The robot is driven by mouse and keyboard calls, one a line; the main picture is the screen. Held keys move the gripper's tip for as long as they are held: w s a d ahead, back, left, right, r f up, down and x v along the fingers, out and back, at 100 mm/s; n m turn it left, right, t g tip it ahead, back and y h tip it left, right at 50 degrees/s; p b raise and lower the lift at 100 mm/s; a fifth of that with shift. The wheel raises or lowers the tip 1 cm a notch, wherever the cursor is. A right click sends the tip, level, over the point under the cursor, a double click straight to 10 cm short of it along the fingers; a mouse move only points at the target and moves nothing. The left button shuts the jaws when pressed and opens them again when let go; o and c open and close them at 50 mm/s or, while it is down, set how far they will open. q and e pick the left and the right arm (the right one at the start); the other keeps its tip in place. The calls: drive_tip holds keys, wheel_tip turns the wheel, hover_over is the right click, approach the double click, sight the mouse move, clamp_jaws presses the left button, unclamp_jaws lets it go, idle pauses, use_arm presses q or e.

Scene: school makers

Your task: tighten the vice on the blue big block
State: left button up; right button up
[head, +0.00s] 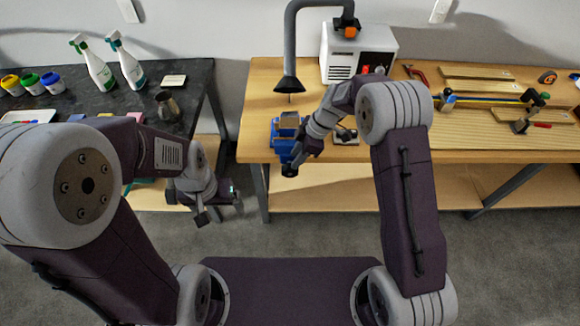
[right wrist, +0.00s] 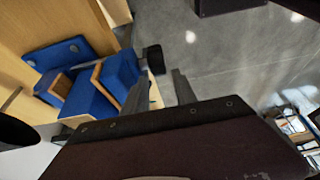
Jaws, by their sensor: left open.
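The blue vice (head: 285,131) sits at the front left edge of the wooden workbench. It also shows in the right wrist view (right wrist: 115,75), with tan faces on its parts. I cannot clearly tell a separate blue big block from the vice's blue body. A black knob (right wrist: 153,58) stands at the vice's front, just beyond my right gripper (right wrist: 160,80). The right fingers are apart, with the knob close to the left one; I cannot tell whether they touch. In the head view the right gripper hides part of the vice. My left gripper (head: 219,206) is open and empty, low before the gap between the tables.
The wooden workbench (head: 340,97) also bears a white machine (head: 345,65), a grey extraction arm (head: 291,50), wooden boards (head: 480,85) and tools. A dark table (head: 130,93) at left holds spray bottles (head: 94,66), paint jars and a mug (head: 168,105). The floor in front is clear.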

sight(290, 171)
drive_tip(key=x, duration=0.5)
drive_tip(key=shift+w+f, duration=0.1)
drive_tip(key=shift+f+p, duration=0.3)
drive_tip(key=shift+f, duration=0.15)
drive_tip(key=shift+a, duration=0.2)
clamp_jaws()
drive_tip(key=f+y+b, duration=0.1)
drive_tip(key=b, duration=0.4)
drive_tip(key=y+b, duration=0.1)
drive_tip(key=b, duration=0.3)
drive_tip(key=shift+w+d+f+b, duration=0.1)
drive_tip(key=shift+d+f+b, duration=0.25)
drive_tip(key=shift+d+f, duration=0.05)
drive_tip(key=y+b, duration=0.1)
drive_tip(key=b, duration=0.3)
drive_tip(key=y+b, duration=0.2)
drive_tip(key=b, duration=0.2)
drive_tip(key=y+b, duration=0.1)
drive_tip(key=b, duration=0.3)
drive_tip(key=shift+d+r, duration=0.25)
drive_tip(key=shift+d, duration=0.15)
drive_tip(key=shift+r+y+b, duration=0.1)
drive_tip(key=shift+y+b, duration=0.4)
drive_tip(key=shift+b, duration=0.05)
drive_tip(key=shift+r, duration=0.1)
